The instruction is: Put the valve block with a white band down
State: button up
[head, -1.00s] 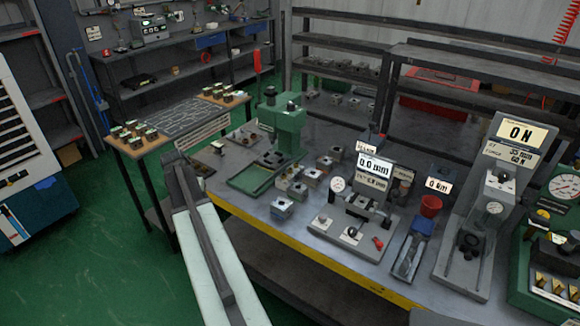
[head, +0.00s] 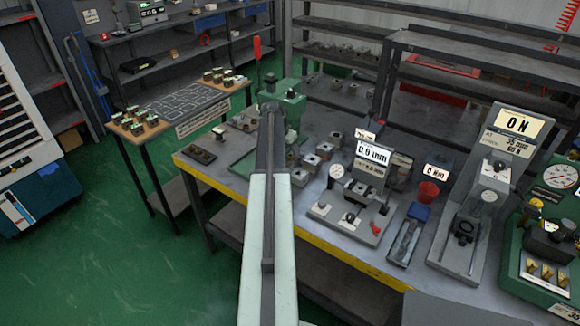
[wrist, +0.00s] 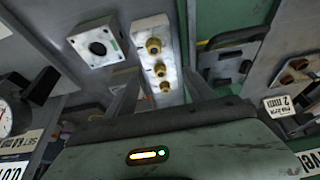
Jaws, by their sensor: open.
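In the wrist view my gripper (wrist: 162,92) is open, one finger on each side of a pale grey valve block with several brass fittings (wrist: 152,58). I cannot tell whether the fingers touch it. A second grey block with a round dark hole and a green strip (wrist: 97,47) sits to its left, outside the fingers. I cannot make out a white band on either block. In the head view several grey blocks (head: 311,161) stand on the bench (head: 325,237) just right of my arm. My arm reaches over the bench there, and my gripper's fingers cannot be made out.
A green press (head: 291,100) stands behind my arm. A gauge stand with a display (head: 368,172), a red cup (head: 428,191) and a tall force tester (head: 470,215) crowd the bench to the right. A dark flat holder (head: 201,155) lies at the bench's left end. Green floor is open at left.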

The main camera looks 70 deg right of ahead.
aim_at(290, 155)
jog(key=b+x, duration=0.4)
jog(key=x, duration=0.1)
jog(key=shift+w+f, duration=0.1)
jog(key=shift+f, duration=0.05)
jog(key=shift+a+r, duration=0.1)
jog(key=shift+r, duration=0.1)
grip_shut()
